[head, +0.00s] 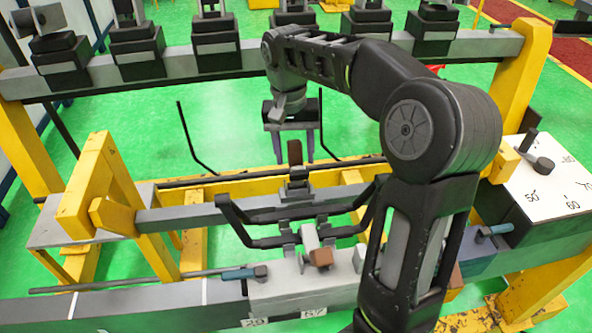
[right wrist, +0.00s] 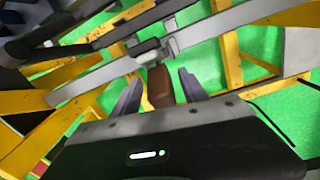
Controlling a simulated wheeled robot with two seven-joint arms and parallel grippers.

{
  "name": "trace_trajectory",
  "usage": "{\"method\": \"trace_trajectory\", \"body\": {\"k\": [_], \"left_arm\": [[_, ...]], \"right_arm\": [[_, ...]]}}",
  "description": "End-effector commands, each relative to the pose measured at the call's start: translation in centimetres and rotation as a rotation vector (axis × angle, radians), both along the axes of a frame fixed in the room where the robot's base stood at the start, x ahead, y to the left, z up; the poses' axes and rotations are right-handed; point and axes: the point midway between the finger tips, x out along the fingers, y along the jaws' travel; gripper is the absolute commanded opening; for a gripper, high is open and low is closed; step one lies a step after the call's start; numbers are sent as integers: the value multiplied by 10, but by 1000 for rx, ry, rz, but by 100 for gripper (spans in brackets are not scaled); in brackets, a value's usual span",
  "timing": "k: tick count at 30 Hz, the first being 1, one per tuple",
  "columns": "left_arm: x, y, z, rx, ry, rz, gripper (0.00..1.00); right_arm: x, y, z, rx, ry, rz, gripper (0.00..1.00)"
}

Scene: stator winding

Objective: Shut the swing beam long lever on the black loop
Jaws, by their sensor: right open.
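The swing beam (head: 180,219) is a grey bar across the middle of the head view. On it stands a clamp with an upright lever that has a brown grip (head: 294,152), which I take as the long lever. The black loop (head: 240,228) is an angular black frame around the beam's middle. My right gripper (head: 291,158) points down over the lever, fingers open. In the right wrist view the brown grip (right wrist: 160,86) appears between the two fingers, with a gap on each side. Whether it is deep between them I cannot tell. My left gripper is not visible.
A second brown-ended lever (head: 320,258) stands on the front grey beam (head: 120,306). Yellow frames (head: 90,195) stand at the left. A white dial plate (head: 550,175) lies at the right. Black fixtures line the back rail (head: 180,70). Thin black rods (head: 190,140) stand behind the beam.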

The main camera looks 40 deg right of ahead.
Motion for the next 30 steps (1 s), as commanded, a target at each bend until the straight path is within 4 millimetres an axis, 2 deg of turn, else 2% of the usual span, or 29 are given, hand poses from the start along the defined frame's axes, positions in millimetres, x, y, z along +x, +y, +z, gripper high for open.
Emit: {"method": "trace_trajectory", "body": {"k": [3, 9, 19, 30], "left_arm": [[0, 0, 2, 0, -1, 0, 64], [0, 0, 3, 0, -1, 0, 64], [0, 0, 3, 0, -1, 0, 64], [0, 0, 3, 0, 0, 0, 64]], "right_arm": [[-2, -1, -20, 0, 5, 1, 51], [-2, -2, -42, 1, 3, 0, 51], [-2, -2, -46, 1, 1, 0, 51], [-2, -2, -46, 1, 1, 0, 21]]}}
